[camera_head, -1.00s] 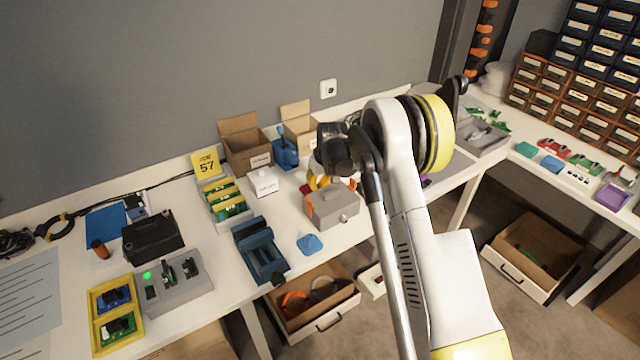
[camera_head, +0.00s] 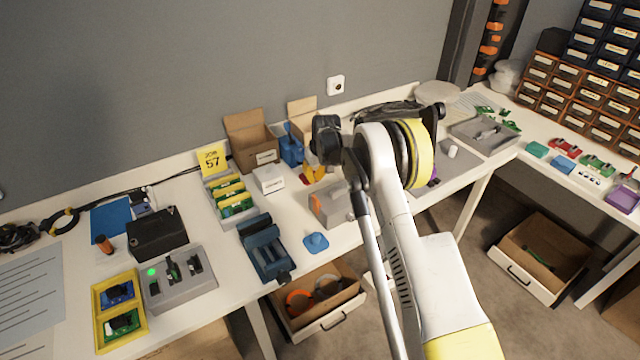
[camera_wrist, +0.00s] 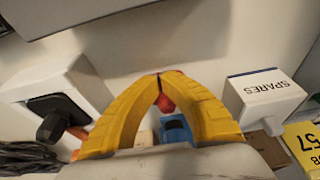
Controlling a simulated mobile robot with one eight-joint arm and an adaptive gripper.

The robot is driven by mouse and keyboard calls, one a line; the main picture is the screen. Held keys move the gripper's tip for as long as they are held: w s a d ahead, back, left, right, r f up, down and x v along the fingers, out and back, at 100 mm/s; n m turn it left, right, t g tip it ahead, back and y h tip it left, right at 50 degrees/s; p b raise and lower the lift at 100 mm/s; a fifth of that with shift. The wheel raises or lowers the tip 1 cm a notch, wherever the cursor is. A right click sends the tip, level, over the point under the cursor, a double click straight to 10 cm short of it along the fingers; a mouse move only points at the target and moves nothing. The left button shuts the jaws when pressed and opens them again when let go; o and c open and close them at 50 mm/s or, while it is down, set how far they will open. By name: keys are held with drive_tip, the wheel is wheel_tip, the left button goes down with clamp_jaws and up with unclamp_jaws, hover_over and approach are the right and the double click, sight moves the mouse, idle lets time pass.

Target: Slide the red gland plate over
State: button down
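My gripper (camera_head: 314,174) has two yellow fingers and hangs over the table between the white box and the grey case. In the wrist view my gripper (camera_wrist: 159,77) has its fingertips together. A small red part (camera_wrist: 166,103) shows in the gap just behind the tips; I cannot tell whether it is the gland plate, or whether it touches the fingers. In the head view a small red patch (camera_head: 305,178) shows beside the fingers. No plate shape can be made out; my arm and fingers hide part of this area.
The white box (camera_head: 268,179), marked SPARES in the wrist view (camera_wrist: 265,88), is left of my gripper. The grey case (camera_head: 333,207) stands close in front. Open cartons (camera_head: 250,135) and a blue device (camera_head: 291,148) are behind. A blue knobbed piece (camera_head: 316,242) lies near the front edge.

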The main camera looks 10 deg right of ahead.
drive_tip(key=shift+w+a+f, duration=0.1)
drive_tip(key=shift+w+a, duration=0.15)
drive_tip(key=shift+w, duration=0.5)
drive_tip(key=shift+s, duration=0.1)
